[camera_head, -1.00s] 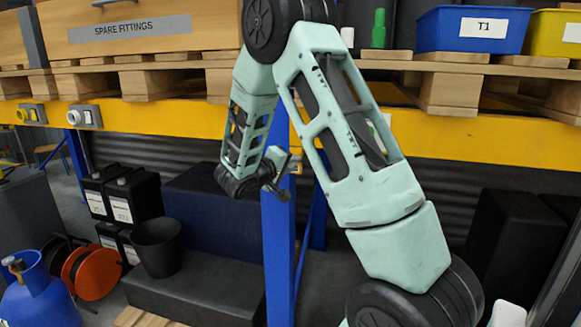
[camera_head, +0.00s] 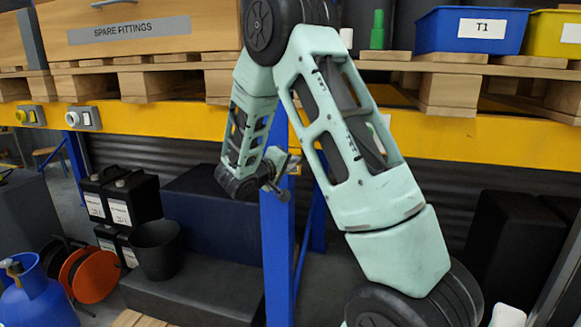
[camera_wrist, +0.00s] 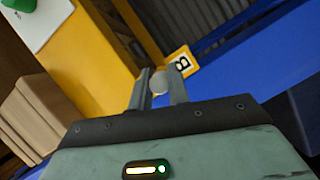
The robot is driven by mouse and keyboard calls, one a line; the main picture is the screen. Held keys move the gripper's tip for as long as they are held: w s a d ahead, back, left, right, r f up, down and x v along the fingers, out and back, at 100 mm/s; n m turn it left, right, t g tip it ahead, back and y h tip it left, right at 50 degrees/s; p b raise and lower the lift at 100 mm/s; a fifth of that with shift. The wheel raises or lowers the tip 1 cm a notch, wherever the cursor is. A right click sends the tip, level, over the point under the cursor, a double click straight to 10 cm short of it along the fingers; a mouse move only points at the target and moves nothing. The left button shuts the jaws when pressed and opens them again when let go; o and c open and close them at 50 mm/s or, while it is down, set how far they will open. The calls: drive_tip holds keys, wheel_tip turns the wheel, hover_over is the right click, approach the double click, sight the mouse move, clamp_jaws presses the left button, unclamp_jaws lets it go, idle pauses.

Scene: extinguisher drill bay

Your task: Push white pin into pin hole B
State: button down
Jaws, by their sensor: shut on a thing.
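In the wrist view, my gripper (camera_wrist: 160,76) is shut on the white pin (camera_wrist: 158,84), whose pale rounded end shows between the two fingers. A yellow label marked B (camera_wrist: 181,63) is just beyond and to the right of the fingers, by the yellow beam and the blue post. Pin hole B itself cannot be made out, and I cannot tell whether the pin touches or enters it. In the head view, my gripper (camera_head: 280,183) is small and dark in front of the blue post, and the pin cannot be made out there.
The blue post (camera_head: 277,245) stands under the yellow beam (camera_head: 470,152). Pallets above carry a spare fittings box (camera_head: 130,32) and a blue T1 bin (camera_head: 473,32). Below are a dark bucket (camera_head: 155,252), black containers (camera_head: 122,205), an orange reel (camera_head: 92,277) and a blue cylinder (camera_head: 38,300).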

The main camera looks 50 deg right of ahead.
drive_tip(key=shift+w+d+b, duration=0.15)
drive_tip(key=shift+d+b, duration=0.15)
drive_tip(key=shift+d, duration=0.05)
drive_tip(key=c, duration=1.3)
unclamp_jaws()
drive_tip(key=shift+o, duration=0.2)
drive_tip(key=shift+a, duration=0.1)
drive_tip(key=a+r+b, duration=0.1)
drive_tip(key=a+b, duration=0.2)
drive_tip(key=a, duration=0.5)
drive_tip(key=shift+a+r, duration=0.15)
drive_tip(key=shift+a, duration=0.25)
drive_tip(key=shift+s, duration=0.2)
drive_tip(key=s+a+f+n+y, duration=0.3)
drive_tip(key=s+a+y, duration=0.2)
drive_tip(key=a, duration=0.8)
drive_tip(key=s+a+f+n+y, duration=0.4)
drive_tip(key=s+a+y, duration=0.2)
drive_tip(key=s+a, duration=0.5)
drive_tip(key=s+a+f+n+y, duration=0.4)
drive_tip(key=s+a+y, duration=0.2)
drive_tip(key=a, duration=0.9)
drive_tip(key=shift+s+a+g, duration=0.3)
drive_tip(key=shift+s, duration=0.85)
